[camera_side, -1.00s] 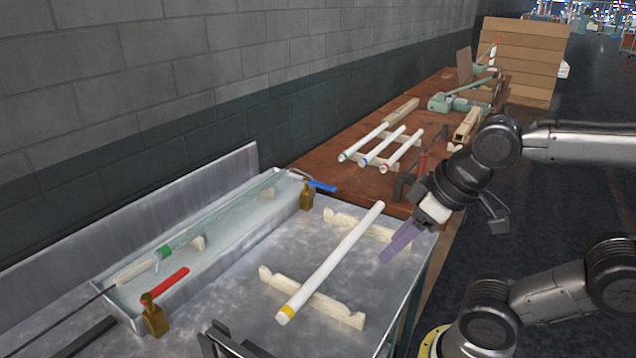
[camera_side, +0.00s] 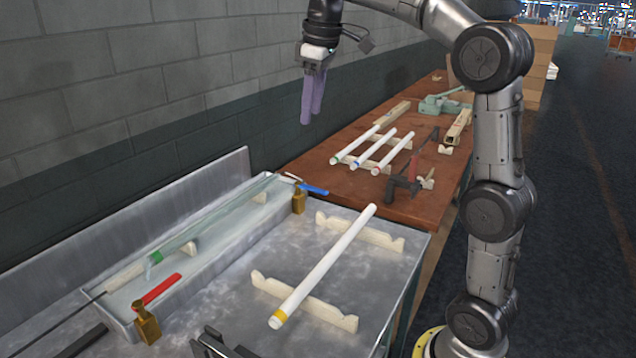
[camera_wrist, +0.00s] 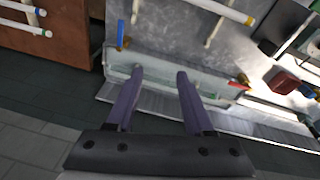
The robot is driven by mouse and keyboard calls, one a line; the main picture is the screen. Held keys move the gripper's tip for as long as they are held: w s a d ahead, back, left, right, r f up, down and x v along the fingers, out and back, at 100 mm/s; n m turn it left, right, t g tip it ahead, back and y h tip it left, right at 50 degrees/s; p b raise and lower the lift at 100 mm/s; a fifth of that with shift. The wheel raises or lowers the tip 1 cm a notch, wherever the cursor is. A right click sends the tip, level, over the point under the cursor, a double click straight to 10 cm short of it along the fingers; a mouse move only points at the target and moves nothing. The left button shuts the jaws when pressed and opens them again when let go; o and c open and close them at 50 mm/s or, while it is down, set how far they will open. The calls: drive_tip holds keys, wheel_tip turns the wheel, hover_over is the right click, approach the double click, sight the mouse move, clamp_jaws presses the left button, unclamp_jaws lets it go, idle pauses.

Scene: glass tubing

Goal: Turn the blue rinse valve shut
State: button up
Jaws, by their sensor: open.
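The blue rinse valve has a blue lever handle (camera_side: 314,190) on a brass body (camera_side: 299,203) at the far right corner of the rinse trough (camera_side: 228,252). In the side view the handle points right, away from the trough. In the wrist view the blue handle (camera_wrist: 121,31) is at the upper left, standing up from the trough's edge. My gripper (camera_side: 311,120) hangs fingers-down, well above the valve, with nothing held. In the wrist view its two purple fingers (camera_wrist: 160,72) are apart, over the trough, with the blue handle beyond and left of them.
A red-handled valve (camera_side: 161,288) stands at the trough's near corner. A green-marked glass tube (camera_side: 190,232) lies in the trough. A white tube with a yellow band (camera_side: 325,265) rests on two supports. A grey block wall (camera_side: 140,90) rises behind.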

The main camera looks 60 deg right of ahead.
drive_tip(key=w+d+f+m+g, duration=0.1)
drive_tip(key=w+d+f, duration=0.5)
drive_tip(key=d, duration=0.3)
drive_tip(key=m+g, duration=0.1)
approach(318, 189)
drive_tip(key=shift+y, duration=0.4)
drive_tip(key=f, duration=0.7)
drive_tip(key=shift+w+d+f, duration=0.1)
drive_tip(key=shift+d+f, duration=0.25)
drive_tip(key=shift+f, duration=0.05)
clamp_jaws()
drive_tip(key=shift+r, duration=0.1)
